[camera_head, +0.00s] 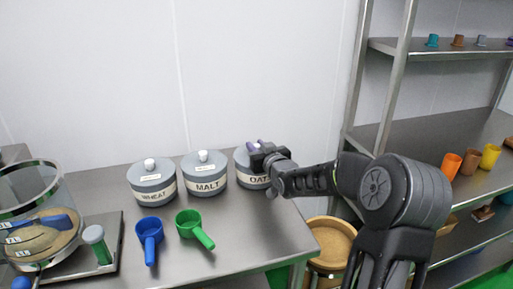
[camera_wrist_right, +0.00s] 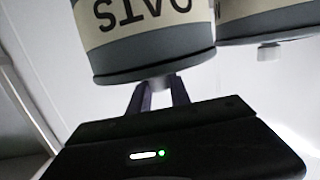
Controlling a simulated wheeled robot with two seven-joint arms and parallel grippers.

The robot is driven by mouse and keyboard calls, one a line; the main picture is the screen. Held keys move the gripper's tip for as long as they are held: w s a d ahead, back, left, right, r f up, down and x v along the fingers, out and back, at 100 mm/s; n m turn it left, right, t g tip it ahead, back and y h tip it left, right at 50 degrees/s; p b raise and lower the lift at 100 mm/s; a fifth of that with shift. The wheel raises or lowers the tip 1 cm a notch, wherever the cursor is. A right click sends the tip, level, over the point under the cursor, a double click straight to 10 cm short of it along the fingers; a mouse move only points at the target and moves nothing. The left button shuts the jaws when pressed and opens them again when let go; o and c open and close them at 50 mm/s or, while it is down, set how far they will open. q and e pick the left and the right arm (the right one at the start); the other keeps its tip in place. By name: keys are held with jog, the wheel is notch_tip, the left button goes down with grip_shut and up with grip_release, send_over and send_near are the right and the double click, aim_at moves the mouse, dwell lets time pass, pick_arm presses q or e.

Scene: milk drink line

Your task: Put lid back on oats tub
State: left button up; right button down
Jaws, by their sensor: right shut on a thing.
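The oats tub (camera_head: 246,180) is grey with a cream label, at the right end of the row of tubs on the steel table. In the right wrist view the oats tub (camera_wrist_right: 148,25) appears upside down, with its grey lid (camera_wrist_right: 150,66) against the body and no clear gap showing. My right gripper (camera_head: 256,147) is over the tub top. Its two fingers (camera_wrist_right: 160,95) are shut at the middle of the lid, where the knob is mostly hidden between them. My left gripper is not in view.
The malt tub (camera_head: 206,185) stands close left of the oats tub, then the wheat tub (camera_head: 153,193); both are lidded. A blue scoop (camera_head: 149,234) and a green scoop (camera_head: 189,225) lie in front. A scale (camera_head: 115,250) is at left; shelving (camera_head: 415,130) stands at right.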

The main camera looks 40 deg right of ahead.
jog(key=c, duration=1.1)
grip_release()
jog(key=shift+o, duration=0.4)
jog(key=o, duration=0.4)
jog(key=shift+r, duration=0.1)
jog(key=shift+r+p, duration=1.5)
jog(key=shift+r, duration=1.9)
jog(key=shift+c, duration=0.4)
